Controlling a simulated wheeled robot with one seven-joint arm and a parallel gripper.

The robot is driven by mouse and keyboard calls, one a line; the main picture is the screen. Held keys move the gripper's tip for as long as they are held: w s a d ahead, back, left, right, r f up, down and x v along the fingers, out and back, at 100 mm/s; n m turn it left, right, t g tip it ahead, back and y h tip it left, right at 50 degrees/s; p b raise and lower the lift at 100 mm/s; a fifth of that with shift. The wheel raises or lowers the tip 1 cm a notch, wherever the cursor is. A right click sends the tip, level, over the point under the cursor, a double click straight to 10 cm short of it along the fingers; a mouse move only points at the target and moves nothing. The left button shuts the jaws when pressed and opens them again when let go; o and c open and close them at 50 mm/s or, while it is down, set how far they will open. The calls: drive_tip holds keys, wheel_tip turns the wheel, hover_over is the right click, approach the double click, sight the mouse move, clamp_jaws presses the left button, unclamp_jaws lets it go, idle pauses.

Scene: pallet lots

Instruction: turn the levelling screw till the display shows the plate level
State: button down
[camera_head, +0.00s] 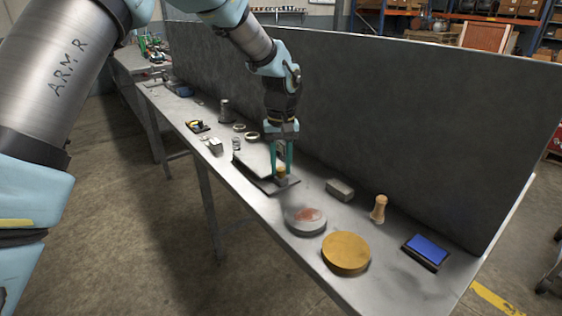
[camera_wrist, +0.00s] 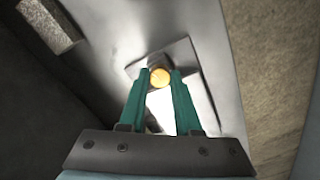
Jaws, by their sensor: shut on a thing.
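The levelling screw shows as a small brass-yellow knob (camera_head: 281,171) at the near end of a dark base on the bench. A pale plate (camera_head: 256,158) lies beside it; its tilt cannot be judged. My gripper (camera_head: 282,167) points down with its green fingers shut on the knob. In the wrist view the round yellow top (camera_wrist: 160,77) sits between the fingertips (camera_wrist: 160,74). No display reading can be made out. A flat black block with a blue face (camera_head: 427,250) lies at the right; I cannot tell whether it is the display.
A grey disc (camera_head: 305,220) with a reddish patch, a yellow round disc (camera_head: 346,252), a grey block (camera_head: 340,189) and a wooden peg-like piece (camera_head: 379,208) stand nearby. Small parts and rings (camera_head: 252,135) lie farther along. A tall dark panel (camera_head: 400,120) runs behind the bench.

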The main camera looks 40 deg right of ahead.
sight(281, 169)
drive_tip(key=m+p, duration=0.1)
drive_tip(key=m, duration=0.5)
drive_tip(key=shift+p, duration=0.4)
drive_tip(key=m+p, duration=0.1)
drive_tip(key=m, duration=0.5)
idle(0.3)
drive_tip(key=c, duration=0.6)
unclamp_jaws()
wheel_tip(281, 169, up, 11)
drive_tip(key=b, duration=0.1)
drive_tip(key=shift+f, duration=0.1)
